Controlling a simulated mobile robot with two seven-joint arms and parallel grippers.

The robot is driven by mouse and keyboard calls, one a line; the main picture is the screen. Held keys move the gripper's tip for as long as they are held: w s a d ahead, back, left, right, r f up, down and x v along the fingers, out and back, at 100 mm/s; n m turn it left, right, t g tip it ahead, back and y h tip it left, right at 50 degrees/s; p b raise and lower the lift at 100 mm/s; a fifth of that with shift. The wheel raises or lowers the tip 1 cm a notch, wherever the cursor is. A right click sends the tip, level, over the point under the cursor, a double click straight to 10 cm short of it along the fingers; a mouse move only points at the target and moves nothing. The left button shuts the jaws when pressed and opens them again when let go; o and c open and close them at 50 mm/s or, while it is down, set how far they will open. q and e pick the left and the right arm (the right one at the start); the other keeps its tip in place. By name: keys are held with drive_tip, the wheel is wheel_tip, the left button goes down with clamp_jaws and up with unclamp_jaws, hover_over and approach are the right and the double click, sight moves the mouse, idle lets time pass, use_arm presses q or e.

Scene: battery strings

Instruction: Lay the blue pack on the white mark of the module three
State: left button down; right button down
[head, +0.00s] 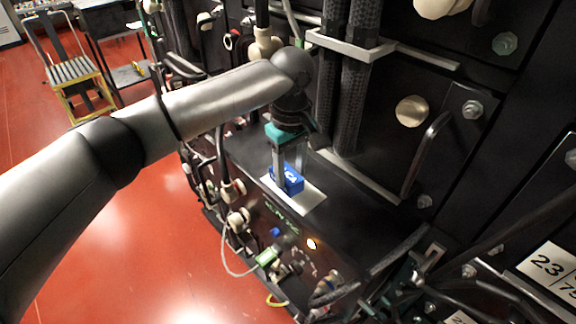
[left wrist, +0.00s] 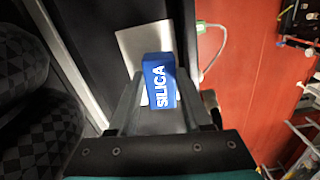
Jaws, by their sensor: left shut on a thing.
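The blue pack (head: 293,180), lettered SILICA, is between the fingers of my left gripper (head: 287,182), which is shut on it. In the left wrist view the pack (left wrist: 160,82) stands between the two grey fingers (left wrist: 160,105), its lettering towards the camera. The white mark (head: 308,201) is a pale rectangle on top of the dark module. The pack overlaps part of the mark in both views; the mark (left wrist: 134,42) shows behind it in the left wrist view. I cannot tell whether the pack touches it. My right gripper is out of view.
Cables and connectors (head: 236,218) line the module's front edge. Thick braided black hoses (head: 350,90) rise close behind my left gripper. A dark panel with a handle (head: 427,150) stands at the right. Red floor (head: 150,240) is open at the left, with a yellow step stool (head: 75,75) far back.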

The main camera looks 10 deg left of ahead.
sight(291, 176)
use_arm(q)
drive_tip(key=shift+f, duration=0.3)
drive_tip(key=shift+c, duration=1.3)
unclamp_jaws()
wheel_tip(291, 176, up, 15)
drive_tip(key=b, duration=0.1)
drive_tip(key=shift+r, duration=0.15)
drive_tip(key=shift+d, duration=0.1)
